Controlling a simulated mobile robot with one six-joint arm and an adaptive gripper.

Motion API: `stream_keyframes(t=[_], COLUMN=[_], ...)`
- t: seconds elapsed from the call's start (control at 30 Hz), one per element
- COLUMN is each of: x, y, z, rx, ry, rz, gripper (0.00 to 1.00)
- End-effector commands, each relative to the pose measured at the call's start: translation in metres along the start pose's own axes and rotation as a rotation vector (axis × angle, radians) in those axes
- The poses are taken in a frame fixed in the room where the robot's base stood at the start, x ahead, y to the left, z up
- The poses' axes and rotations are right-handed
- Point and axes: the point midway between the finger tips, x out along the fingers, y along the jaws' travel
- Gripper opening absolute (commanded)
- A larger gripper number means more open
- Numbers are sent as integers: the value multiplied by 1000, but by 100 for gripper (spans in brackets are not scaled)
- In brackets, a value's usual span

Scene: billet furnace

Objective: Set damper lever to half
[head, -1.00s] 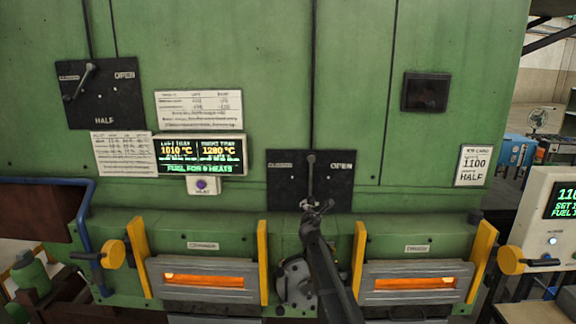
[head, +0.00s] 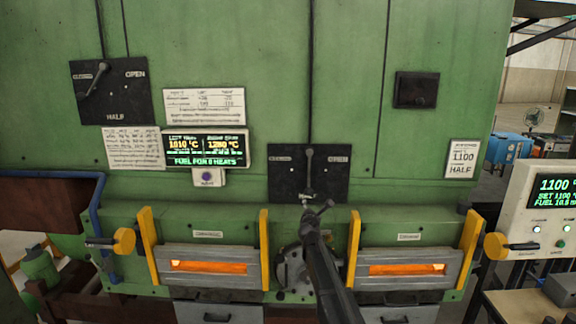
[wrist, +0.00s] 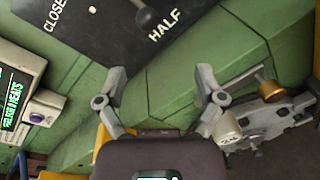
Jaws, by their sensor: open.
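In the head view, the centre damper plate (head: 275,190) is black, and its damper lever (head: 309,172) hangs straight down from a pivot near the top. In the wrist view, the lever's dark knob (wrist: 148,18) is just beside the HALF marking, at the top of the picture. My gripper (head: 317,204) is just below and in front of this plate. The wrist view shows its two fingers (wrist: 161,80) spread wide with nothing between them, apart from the knob. In the head view, my gripper hides the plate's lower marking.
A second black plate (head: 135,98) at upper left has a lever (head: 93,80) slanting down-left. A display (head: 206,148) is between the plates. Two glowing furnace doors (head: 208,267) with yellow posts are below. A card (head: 462,158) reads 1100 and HALF. A console (head: 548,215) stands right.

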Motion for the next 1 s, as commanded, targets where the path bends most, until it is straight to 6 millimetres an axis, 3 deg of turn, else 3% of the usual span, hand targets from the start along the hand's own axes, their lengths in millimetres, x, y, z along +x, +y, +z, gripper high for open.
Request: stream_keyframes(t=[0.1,0.57,0.83,1.0], x=[0,-35,-82,-139], y=[0,-65,-134,-199], z=[0,1,-9,-32], rx=[0,292,606,916], ry=[0,-45,-100,-166], rz=[0,-180,-385,-611], gripper=[87,87,87,87])
